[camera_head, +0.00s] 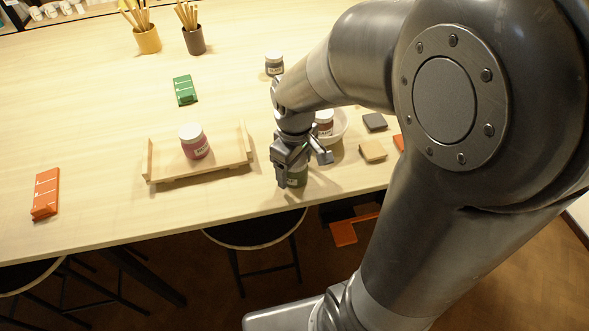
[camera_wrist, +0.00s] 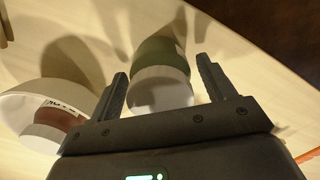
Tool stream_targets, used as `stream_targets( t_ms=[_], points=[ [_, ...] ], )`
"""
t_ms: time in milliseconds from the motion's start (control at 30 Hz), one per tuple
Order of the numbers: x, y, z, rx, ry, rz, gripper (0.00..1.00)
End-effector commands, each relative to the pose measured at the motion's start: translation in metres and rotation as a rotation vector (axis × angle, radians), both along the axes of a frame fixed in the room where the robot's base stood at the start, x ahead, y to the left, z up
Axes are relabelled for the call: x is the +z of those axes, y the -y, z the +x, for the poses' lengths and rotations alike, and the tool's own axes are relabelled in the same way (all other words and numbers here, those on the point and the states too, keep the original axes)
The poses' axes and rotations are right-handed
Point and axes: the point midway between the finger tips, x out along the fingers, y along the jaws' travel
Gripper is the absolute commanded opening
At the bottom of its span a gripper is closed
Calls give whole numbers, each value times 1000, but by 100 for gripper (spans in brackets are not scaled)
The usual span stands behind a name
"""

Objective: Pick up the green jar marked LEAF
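A green jar (camera_head: 297,178) with a white lid stands near the table's front edge, mostly hidden by my gripper (camera_head: 303,168) in the head view. In the wrist view the green jar (camera_wrist: 159,75) lies between the two fingers of my gripper (camera_wrist: 162,67), its white lid towards the palm. The fingers are apart, with a small gap visible on each side of the jar. Its marking cannot be read in either view.
A white bowl (camera_head: 340,127) holding a reddish-brown jar (camera_head: 324,123) stands close behind; the bowl (camera_wrist: 38,92) is beside my gripper in the wrist view. A wooden stand (camera_head: 222,170) bears a pink jar (camera_head: 194,142). A grey jar (camera_head: 274,65) stands farther back. Tiles (camera_head: 372,151) lie right.

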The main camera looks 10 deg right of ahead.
Motion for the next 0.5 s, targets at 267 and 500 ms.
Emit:
stream_targets(
  t_ms=[267,500],
  points=[
    [0,0,0,0,0,0,53],
    [0,0,0,0,0,0,33]
  ],
)
